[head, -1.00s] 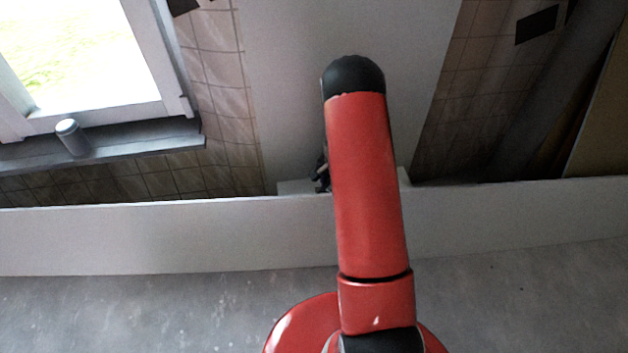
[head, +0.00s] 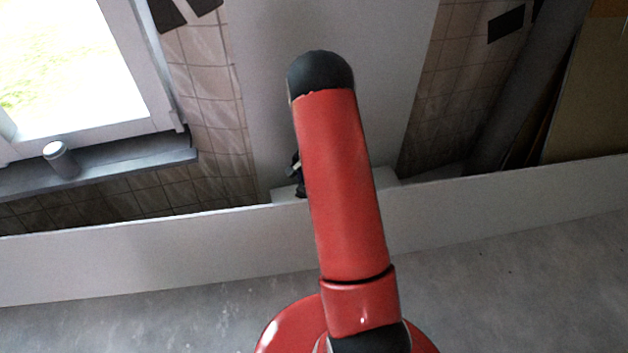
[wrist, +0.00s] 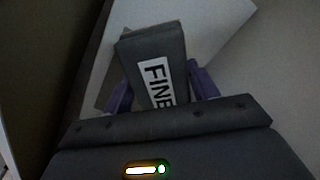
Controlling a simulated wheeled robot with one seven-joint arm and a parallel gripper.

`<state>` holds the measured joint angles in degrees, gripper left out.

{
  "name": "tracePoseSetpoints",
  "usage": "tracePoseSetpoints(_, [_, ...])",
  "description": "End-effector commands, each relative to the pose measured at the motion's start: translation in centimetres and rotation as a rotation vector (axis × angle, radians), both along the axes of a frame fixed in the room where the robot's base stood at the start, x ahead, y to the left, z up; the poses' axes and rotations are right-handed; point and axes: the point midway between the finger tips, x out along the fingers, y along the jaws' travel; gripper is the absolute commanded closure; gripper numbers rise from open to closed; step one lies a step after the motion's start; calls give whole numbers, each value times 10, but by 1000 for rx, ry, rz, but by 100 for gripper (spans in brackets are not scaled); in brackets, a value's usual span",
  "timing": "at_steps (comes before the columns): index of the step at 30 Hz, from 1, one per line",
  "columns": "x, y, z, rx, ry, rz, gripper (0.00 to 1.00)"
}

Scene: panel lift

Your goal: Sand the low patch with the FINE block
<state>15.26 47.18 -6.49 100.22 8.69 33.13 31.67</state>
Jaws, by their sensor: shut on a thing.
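My gripper (wrist: 162,88) shows in the wrist view, its two purple fingers shut on the FINE block (wrist: 158,46). The block is dark grey with a white label reading FINE. Beyond the block lies a pale flat surface (wrist: 215,25); I cannot tell whether the block touches it. In the head view my red arm hides most of the gripper, and only a small dark part shows at its left side. A tall light panel (head: 260,90) stands behind the arm. I cannot make out the low patch in either view.
A long low white board (head: 130,262) crosses the head view in front of the panel. A window with a sill (head: 120,165) is at the left, with a grey cylinder (head: 62,158) on it. Boards (head: 590,95) lean at the right. The grey floor (head: 500,280) in front is clear.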

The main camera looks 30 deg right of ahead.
Motion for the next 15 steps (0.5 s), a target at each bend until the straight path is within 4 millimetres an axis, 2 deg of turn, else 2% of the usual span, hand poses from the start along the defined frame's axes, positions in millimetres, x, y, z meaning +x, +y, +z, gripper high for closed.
tracePoseSetpoints(1, [0,-1,8,0,-1,0,63])
tracePoseSetpoints(7, [0,-2,26,-1,-2,2,63])
tracePoseSetpoints(15, [0,-3,32,1,-1,3,63])
